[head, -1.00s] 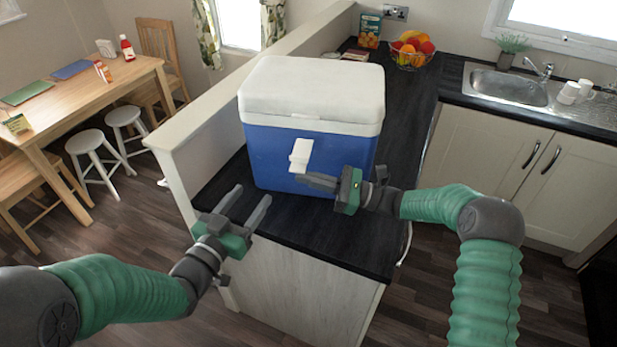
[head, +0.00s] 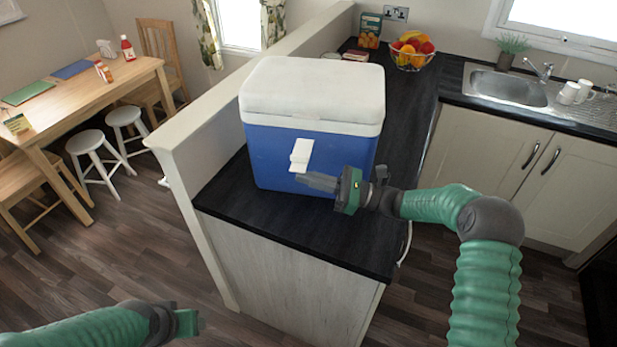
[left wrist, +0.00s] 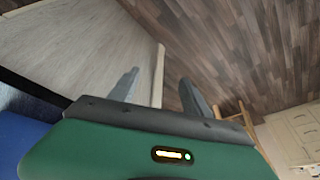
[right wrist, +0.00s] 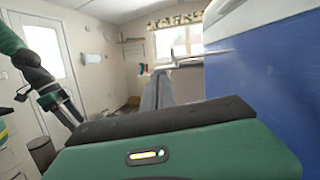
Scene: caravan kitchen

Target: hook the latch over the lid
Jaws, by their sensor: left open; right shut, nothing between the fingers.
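The blue cooler box (head: 280,160) stands on the dark counter with its white lid (head: 315,90) down on it. The white latch (head: 301,155) sticks out from the cooler's front, below the lid's rim and not hooked over it. In the right wrist view the latch (right wrist: 190,60) juts out from the blue wall. My right gripper (head: 302,181) is shut and empty, its fingertips just below the latch; I cannot tell whether they touch it. My left gripper (head: 201,322) is low at the bottom left, away from the cooler; the left wrist view shows its fingers (left wrist: 158,92) apart and empty.
The counter (head: 330,230) is clear in front of the cooler. A low partition wall (head: 180,160) runs along its left. A fruit bowl (head: 411,58) and a sink (head: 508,87) are farther back. A dining table (head: 90,95) and stools stand at left.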

